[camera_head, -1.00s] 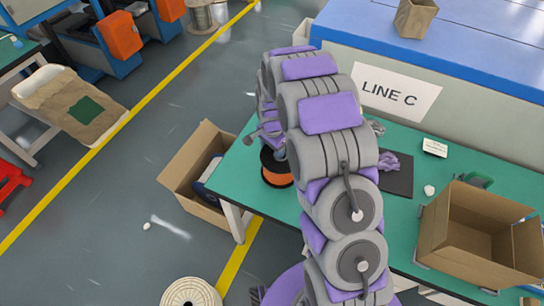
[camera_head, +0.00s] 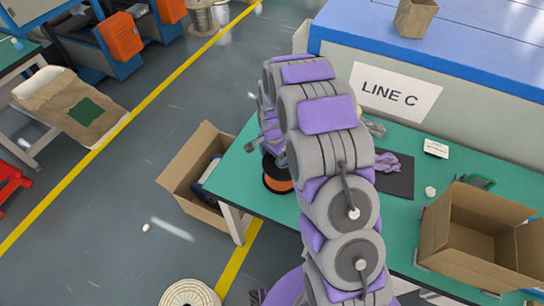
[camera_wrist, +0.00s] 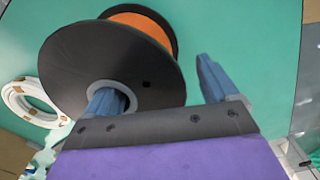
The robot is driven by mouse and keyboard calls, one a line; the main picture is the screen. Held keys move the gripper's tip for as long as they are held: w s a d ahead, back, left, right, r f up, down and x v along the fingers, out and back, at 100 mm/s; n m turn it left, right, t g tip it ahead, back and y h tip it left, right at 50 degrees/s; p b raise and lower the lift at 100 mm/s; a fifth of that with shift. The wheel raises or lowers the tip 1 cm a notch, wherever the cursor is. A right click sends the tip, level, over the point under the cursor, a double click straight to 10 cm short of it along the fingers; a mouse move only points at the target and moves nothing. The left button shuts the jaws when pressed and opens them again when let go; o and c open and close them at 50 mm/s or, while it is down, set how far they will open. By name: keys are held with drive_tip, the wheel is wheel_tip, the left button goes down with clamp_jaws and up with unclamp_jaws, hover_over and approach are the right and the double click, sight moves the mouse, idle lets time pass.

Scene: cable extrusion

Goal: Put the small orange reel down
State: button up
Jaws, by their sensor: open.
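The small orange reel (camera_head: 279,185) has black flanges and an orange winding. In the head view it is at the left part of the green table, partly hidden by my arm. In the wrist view the reel (camera_wrist: 75,62) shows its near flange, with the winding behind it. My gripper (camera_wrist: 155,77) is open. Its left finger is at the reel's centre hole and seems to reach into it; its right finger is outside the flange, with a gap between. In the head view my arm hides most of the gripper. I cannot tell whether the reel rests fully on the table.
On the green table (camera_head: 330,226) are a dark mat (camera_head: 402,182) with a purple cloth (camera_head: 387,162) and an open cardboard box (camera_head: 446,230) at the right. Another open box (camera_head: 184,178) stands on the floor beyond the left edge. A white coil (camera_wrist: 30,103) shows in the wrist view.

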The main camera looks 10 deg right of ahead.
wheel_tip(320, 180, up, 12)
drive_tip(key=p, duration=0.3)
drive_tip(key=s+d+r+n, duration=0.1)
drive_tip(key=s+r+n, duration=0.2)
drive_tip(key=s+r, duration=0.5)
drive_tip(key=s+d+r+n, duration=0.1)
drive_tip(key=s+r+n, duration=0.3)
drive_tip(key=s, duration=0.6)
drive_tip(key=s+r+n+g, duration=0.1)
drive_tip(key=s+r+n, duration=0.1)
drive_tip(key=s, duration=0.8)
drive_tip(key=s+r+n, duration=0.2)
drive_tip(key=s, duration=0.8)
drive_tip(key=shift+s+r+g, duration=0.35)
drive_tip(key=shift+r+g, duration=0.05)
drive_tip(key=shift+d, duration=0.15)
